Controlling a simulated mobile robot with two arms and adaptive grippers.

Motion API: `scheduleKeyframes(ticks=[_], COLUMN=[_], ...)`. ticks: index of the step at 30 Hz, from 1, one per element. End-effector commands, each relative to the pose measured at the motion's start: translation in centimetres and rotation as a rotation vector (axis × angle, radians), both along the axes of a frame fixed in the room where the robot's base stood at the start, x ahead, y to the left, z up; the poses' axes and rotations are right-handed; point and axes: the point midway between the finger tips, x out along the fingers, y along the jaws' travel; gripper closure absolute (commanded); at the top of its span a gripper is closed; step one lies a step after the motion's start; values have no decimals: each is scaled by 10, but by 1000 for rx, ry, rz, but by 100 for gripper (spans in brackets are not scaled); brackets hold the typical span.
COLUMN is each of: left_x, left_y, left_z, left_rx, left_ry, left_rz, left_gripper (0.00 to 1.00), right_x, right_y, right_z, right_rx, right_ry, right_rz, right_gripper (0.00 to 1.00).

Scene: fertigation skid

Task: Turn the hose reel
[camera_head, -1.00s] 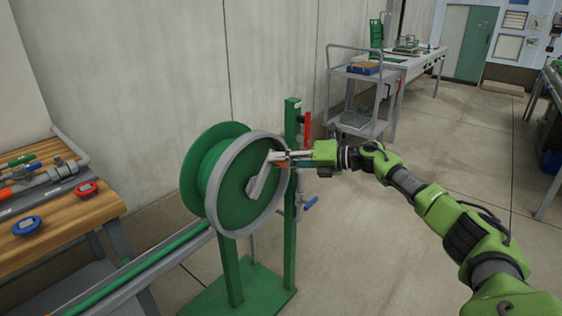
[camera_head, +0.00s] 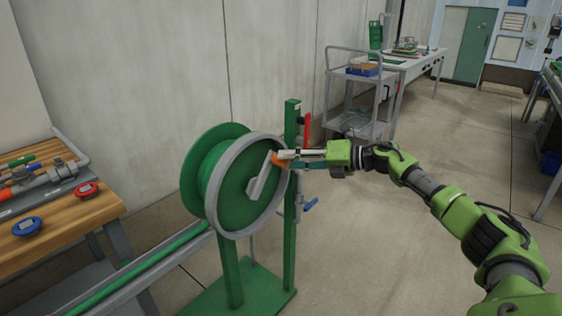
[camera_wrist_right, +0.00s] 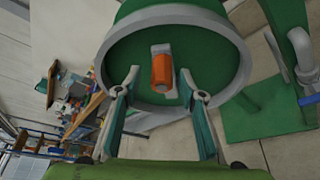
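The green hose reel (camera_head: 232,187) with a grey rim stands on a green post and base. Its grey crank arm (camera_head: 260,185) slants up to the right and ends in an orange handle (camera_head: 278,159). In the right wrist view the orange handle (camera_wrist_right: 163,72) points toward the camera. My right gripper (camera_head: 283,158) is at the handle from the right. In the wrist view its fingers (camera_wrist_right: 160,74) are spread, one on each side of the handle, with gaps visible. My left gripper is not in view.
A wooden-topped bench (camera_head: 75,215) with valves and gauges stands at the left. A green post (camera_head: 292,125) with red and blue valve levers is close behind the reel. A grey cart (camera_head: 357,100) stands farther back. The floor at the right is open.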

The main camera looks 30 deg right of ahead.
Motion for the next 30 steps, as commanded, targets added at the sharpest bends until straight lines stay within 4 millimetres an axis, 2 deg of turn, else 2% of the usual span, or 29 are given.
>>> scheduleKeyframes(ticks=[1,7,15,26,28,30], left_x=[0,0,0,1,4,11], left_y=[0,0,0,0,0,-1], left_z=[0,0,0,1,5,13], left_rx=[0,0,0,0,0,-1], left_ry=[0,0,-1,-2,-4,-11], left_rz=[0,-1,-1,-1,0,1], left_gripper=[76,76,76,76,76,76], right_x=[-10,-41,-61,-61,-56,-47], right_y=[-9,-32,-47,-45,-35,-16], right_z=[0,11,19,18,11,-1], right_rx=[-4,-4,1,6,30,84], right_ry=[5,3,1,0,1,4], right_rz=[-3,0,4,2,-5,-24], right_gripper=[63,63,63,63,63,63])
